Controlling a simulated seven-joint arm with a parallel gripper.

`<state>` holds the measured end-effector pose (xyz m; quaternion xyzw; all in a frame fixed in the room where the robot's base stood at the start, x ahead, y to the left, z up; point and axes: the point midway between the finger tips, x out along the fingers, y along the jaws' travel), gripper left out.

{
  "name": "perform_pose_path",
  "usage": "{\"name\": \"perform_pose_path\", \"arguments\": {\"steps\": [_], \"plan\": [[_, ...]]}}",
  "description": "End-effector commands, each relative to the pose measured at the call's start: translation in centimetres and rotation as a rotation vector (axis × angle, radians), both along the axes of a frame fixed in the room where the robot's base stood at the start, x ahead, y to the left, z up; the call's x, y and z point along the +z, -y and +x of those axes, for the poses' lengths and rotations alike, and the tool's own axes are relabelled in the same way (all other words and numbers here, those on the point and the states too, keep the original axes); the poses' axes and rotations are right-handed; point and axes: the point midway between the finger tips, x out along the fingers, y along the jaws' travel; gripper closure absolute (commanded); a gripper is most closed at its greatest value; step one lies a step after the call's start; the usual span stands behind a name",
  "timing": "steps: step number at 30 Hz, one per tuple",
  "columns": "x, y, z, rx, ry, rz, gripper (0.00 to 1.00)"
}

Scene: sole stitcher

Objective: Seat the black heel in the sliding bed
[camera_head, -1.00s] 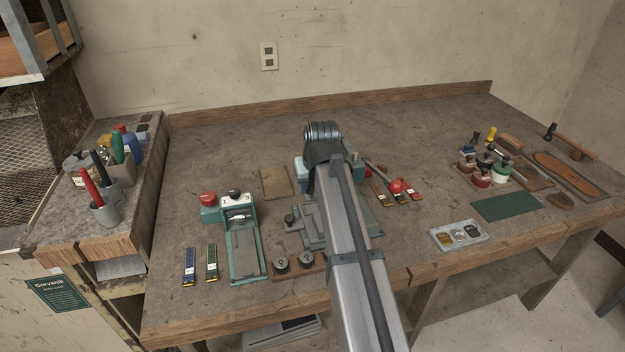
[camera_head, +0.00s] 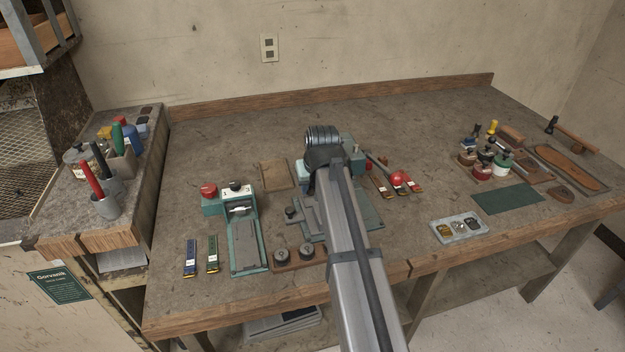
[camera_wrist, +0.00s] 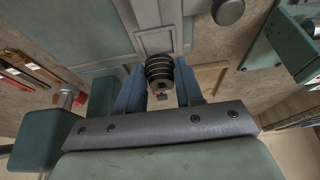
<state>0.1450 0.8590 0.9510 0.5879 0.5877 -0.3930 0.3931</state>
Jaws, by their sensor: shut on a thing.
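In the wrist view my gripper (camera_wrist: 158,73) has its two blue fingers shut on a black, round, layered piece with brass-coloured bands, which looks like the black heel (camera_wrist: 159,66). A small red spot shows at its near end. The grey bed and rail (camera_wrist: 154,38) of the middle fixture lie just beyond the heel. I cannot tell whether the heel touches them. In the head view the grey bed (camera_head: 308,220) shows left of my arm, and the arm hides the gripper and heel.
A teal fixture (camera_head: 243,215) with a grey plate stands left of the middle fixture. Two dark round pieces (camera_head: 279,254) sit on a wooden holder at the front. A red-knobbed tool (camera_head: 398,178) lies right of my arm.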

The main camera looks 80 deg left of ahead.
Motion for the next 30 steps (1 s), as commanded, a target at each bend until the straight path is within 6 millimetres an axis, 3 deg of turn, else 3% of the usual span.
{"name": "perform_pose_path", "arguments": {"steps": [10,30], "plan": [[-2.3,0.1,0.0,0.0,0.0,0.0,0.93],[-2.4,0.1,0.0,0.0,0.0,0.001,0.93]]}}
